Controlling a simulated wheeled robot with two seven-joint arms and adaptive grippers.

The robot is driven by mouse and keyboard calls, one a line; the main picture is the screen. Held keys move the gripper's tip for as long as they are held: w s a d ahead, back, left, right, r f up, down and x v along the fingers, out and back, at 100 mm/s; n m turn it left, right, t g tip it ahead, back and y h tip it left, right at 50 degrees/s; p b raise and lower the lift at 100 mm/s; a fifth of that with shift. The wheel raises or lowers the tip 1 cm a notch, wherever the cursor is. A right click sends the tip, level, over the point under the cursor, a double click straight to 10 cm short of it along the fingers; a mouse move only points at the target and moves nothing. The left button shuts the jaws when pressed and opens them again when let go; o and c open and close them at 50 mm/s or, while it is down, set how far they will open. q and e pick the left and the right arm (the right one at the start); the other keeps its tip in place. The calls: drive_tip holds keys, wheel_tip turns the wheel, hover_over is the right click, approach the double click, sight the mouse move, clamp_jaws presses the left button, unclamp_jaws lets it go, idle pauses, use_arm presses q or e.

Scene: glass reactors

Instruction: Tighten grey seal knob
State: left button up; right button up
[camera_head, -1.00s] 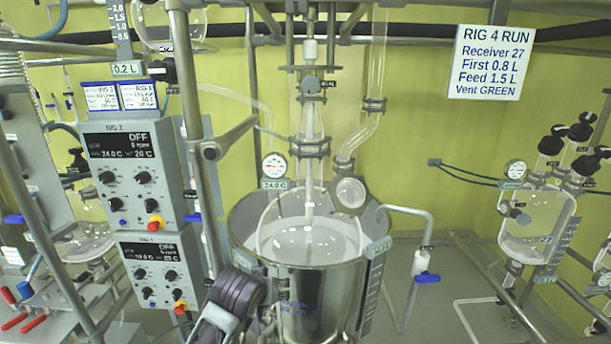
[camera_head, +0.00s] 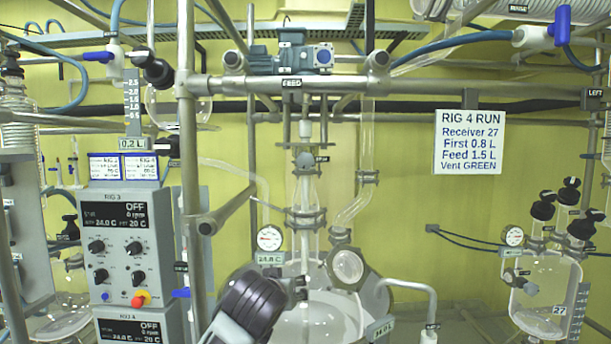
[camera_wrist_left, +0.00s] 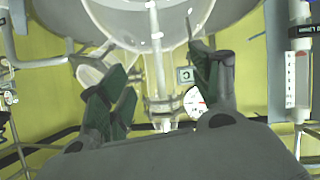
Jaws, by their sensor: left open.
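The grey seal knob (camera_head: 306,160) sits on the upright stirrer column above the glass reactor (camera_head: 325,315), with a small label at its right. My left gripper (camera_head: 292,288) is low in front of the reactor, below the knob and apart from it; my own dark wrist hides most of it. In the left wrist view the left gripper (camera_wrist_left: 165,88) has its green-padded fingers spread wide, with no object held. The reactor's glass and column show behind the fingers there. I cannot make out the knob in that view. My right gripper is not in view.
A round gauge (camera_head: 270,238) is left of the column and a sight port (camera_head: 347,265) is right of it. A metal upright (camera_head: 188,140) and control boxes (camera_head: 125,245) stand on the left. A feed crossbar (camera_head: 290,87) runs above. Receiver 27 (camera_head: 545,290) is at the right.

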use_arm(q)
drive_tip(key=w+d+r+n+t, duration=0.1)
drive_tip(key=w+d+r+t, duration=0.15)
drive_tip(key=r, duration=1.25)
drive_tip(key=n+t+y, duration=0.1)
drive_tip(key=t+y, duration=0.1)
drive_tip(key=t, duration=0.1)
approach(305, 162)
drive_tip(key=s, duration=0.3)
drive_tip(key=shift+w, duration=0.1)
drive_tip(key=w+p, duration=0.4)
drive_tip(key=w, duration=0.7)
drive_tip(key=shift+w+r, duration=0.1)
drive_tip(key=shift+r, duration=0.05)
drive_tip(key=shift+w+p, duration=0.6)
drive_tip(key=shift+w, duration=0.65)
drive_tip(key=shift+c, duration=0.5)
drive_tip(key=c, duration=0.9)
